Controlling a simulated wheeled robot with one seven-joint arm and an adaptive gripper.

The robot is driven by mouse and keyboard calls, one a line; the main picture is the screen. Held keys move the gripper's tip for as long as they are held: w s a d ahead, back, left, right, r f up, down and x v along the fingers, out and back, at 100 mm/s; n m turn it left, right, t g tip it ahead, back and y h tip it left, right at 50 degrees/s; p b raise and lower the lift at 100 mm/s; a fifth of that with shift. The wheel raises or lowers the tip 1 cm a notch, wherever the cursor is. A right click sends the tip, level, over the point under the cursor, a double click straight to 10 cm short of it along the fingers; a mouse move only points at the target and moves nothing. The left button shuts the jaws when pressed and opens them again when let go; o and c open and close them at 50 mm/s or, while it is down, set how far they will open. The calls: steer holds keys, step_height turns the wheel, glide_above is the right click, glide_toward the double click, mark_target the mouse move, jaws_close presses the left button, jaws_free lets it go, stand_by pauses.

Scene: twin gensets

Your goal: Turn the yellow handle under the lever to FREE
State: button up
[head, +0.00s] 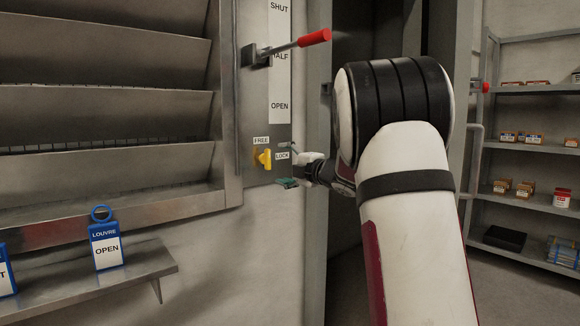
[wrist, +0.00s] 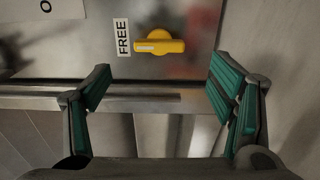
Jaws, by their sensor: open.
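The yellow handle (head: 263,158) is on the metal panel below the lever (head: 290,46), which has a red grip and stands beside HALF. The FREE label (head: 261,140) is above the handle and the LOCK label (head: 282,156) is to its right. In the wrist view the handle (wrist: 160,46) lies lengthwise, its white-marked end towards the FREE label (wrist: 122,38). My gripper (head: 288,183) is open and empty, just right of and below the handle. In the wrist view its fingers (wrist: 160,70) are wide apart, with the handle beyond the tips and no contact visible.
A shelf (head: 145,262) with a blue LOUVRE OPEN tag (head: 105,245) juts out at lower left, under the louvre slats (head: 100,110). My arm hides part of the dark doorway. A rack (head: 525,147) with small boxes stands at right.

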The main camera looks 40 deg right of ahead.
steer(key=shift+s, duration=1.4)
